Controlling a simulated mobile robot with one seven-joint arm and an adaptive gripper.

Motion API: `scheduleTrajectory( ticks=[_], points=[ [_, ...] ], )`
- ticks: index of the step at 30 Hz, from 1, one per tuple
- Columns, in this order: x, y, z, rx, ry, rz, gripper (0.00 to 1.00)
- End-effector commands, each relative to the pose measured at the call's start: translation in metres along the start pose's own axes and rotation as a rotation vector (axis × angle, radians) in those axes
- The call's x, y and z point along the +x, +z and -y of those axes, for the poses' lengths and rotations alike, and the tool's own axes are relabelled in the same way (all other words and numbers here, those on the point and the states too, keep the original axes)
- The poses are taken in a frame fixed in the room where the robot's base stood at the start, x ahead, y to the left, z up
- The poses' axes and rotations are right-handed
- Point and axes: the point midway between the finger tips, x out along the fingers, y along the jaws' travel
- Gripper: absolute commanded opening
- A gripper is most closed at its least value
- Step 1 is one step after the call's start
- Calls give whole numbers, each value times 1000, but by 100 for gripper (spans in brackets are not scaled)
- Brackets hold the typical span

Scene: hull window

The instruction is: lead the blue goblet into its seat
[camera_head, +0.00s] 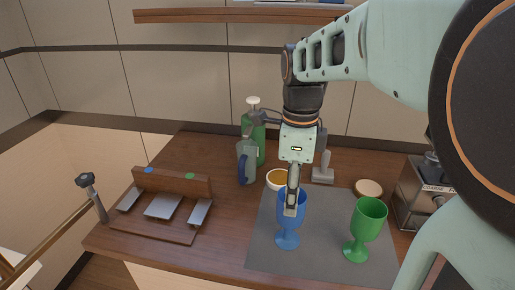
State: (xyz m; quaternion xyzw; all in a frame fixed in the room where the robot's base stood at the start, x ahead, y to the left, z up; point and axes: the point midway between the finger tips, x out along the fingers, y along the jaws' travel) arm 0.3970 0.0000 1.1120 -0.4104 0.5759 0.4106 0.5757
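The blue goblet (288,233) stands upright on the grey mat (265,257). My gripper (292,204) points down at its bowl, with a finger overlapping the near side of the rim. The fingers are seen nearly edge-on, so I cannot tell whether they are closed on the glass. A wooden rack (180,235) with several metal plates stands at the left of the counter. Its back board carries a blue dot (148,170) on the left and a green dot (190,176) on the right. No goblet is in the rack.
A green goblet (366,228) stands on the mat to the right. Behind are a jug (246,162), a green bottle (259,133), a bowl (276,179) and a metal machine (415,197). A dark post (93,197) rises left of the rack. A shelf (235,16) hangs above.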

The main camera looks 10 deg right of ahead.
Motion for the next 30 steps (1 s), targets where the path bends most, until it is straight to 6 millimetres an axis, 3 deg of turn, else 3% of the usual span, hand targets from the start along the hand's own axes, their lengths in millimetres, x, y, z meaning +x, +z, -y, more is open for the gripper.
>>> scheduleTrajectory(
  ticks=[7,30],
  points=[
    [0,0,0,0,-1,0,10],
    [-10,0,0,0,-1,0,10]
  ],
)
